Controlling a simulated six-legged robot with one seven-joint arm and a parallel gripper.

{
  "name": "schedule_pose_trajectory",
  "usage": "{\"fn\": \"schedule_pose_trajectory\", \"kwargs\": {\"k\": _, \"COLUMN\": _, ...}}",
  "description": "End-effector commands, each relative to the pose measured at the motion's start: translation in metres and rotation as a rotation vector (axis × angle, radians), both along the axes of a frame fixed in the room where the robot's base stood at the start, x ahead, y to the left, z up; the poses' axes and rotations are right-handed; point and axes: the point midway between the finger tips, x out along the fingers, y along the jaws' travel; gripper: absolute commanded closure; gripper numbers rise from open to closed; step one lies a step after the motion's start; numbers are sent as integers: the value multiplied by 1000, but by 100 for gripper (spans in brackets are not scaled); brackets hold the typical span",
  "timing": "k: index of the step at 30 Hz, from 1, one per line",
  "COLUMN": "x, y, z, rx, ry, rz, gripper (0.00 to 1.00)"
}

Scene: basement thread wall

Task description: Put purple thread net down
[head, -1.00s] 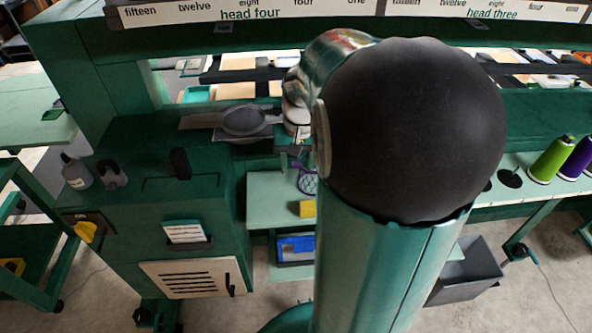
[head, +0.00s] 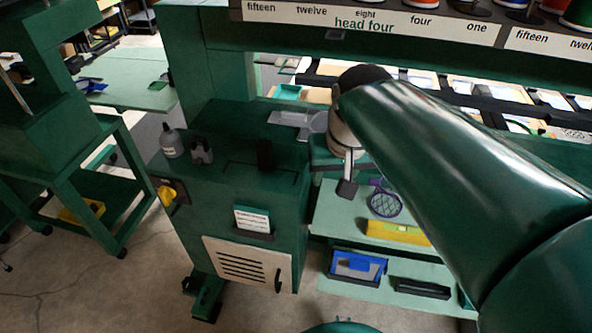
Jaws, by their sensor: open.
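The purple thread net (head: 386,204), a small hoop with mesh, shows in the head view over the light green upper shelf (head: 340,215) under the bench. It appears to lie on that shelf, but its contact with the surface is hard to tell. My gripper (head: 347,189) is small and dark, just left of the net, at the end of my arm. It is open, and a gap shows between it and the net's hoop. My arm hides the right part of the shelf, and the net's handle is hard to make out.
A yellow box (head: 397,233) lies on the shelf in front of the net. A blue bin (head: 357,265) and a black tray (head: 422,288) sit on the lower shelf. A green cabinet (head: 225,200) with bottles on top stands left. Open floor lies front left.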

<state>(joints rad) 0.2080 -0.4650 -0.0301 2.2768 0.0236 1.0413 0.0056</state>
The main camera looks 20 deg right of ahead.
Motion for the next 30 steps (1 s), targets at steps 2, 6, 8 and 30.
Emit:
{"fn": "schedule_pose_trajectory", "kwargs": {"k": 2, "x": -15, "y": 28, "z": -1, "rx": -23, "ry": -65, "rz": 83, "gripper": 56}}
{"fn": "schedule_pose_trajectory", "kwargs": {"k": 6, "x": -36, "y": 59, "z": -7, "rx": -51, "ry": -152, "rz": 190, "gripper": 56}}
{"fn": "schedule_pose_trajectory", "kwargs": {"k": 8, "x": -41, "y": 66, "z": -10, "rx": -58, "ry": -176, "rz": 218, "gripper": 56}}
{"fn": "schedule_pose_trajectory", "kwargs": {"k": 30, "x": -46, "y": 72, "z": -12, "rx": -63, "ry": -198, "rz": 241, "gripper": 64}}
